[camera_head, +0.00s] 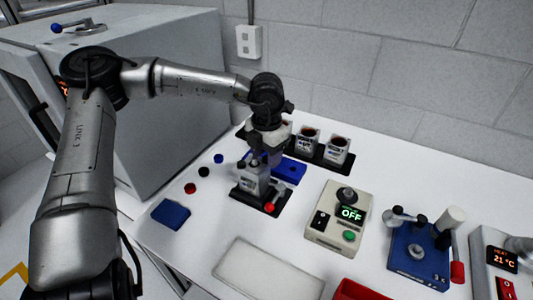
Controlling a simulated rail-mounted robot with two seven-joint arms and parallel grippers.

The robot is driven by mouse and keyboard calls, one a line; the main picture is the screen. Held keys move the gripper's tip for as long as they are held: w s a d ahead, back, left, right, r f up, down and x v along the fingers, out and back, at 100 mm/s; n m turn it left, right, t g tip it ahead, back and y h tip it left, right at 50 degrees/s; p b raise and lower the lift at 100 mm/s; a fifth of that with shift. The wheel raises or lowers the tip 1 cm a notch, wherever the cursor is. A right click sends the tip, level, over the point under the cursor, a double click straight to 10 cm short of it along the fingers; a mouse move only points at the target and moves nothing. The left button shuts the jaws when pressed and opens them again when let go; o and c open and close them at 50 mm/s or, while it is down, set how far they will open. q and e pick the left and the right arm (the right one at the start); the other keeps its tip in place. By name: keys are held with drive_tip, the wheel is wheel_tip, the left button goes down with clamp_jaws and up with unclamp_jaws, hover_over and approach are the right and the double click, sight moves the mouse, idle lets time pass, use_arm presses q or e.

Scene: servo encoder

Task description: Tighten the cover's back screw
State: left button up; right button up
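A grey boxy unit (254,180), likely the servo, stands upright in a black fixture (246,199) with a red-tipped lever (270,207). My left gripper (256,158) points down right over the top of this unit. The wrist and fingers hide most of the unit's top. I cannot make out the cover, its back screw or a driver there, nor whether the fingers touch or hold anything. My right gripper is not in view.
An OFF-display box (331,231), blue lever device (417,262) and 21 °C heater (500,285) stand right. Small caps and a blue pad (171,214) lie left.

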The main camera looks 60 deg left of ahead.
use_arm(q)
clamp_jaws()
drive_tip(key=shift+m, duration=0.4)
drive_tip(key=m, duration=0.5)
drive_tip(key=shift+m, duration=1.9)
unclamp_jaws()
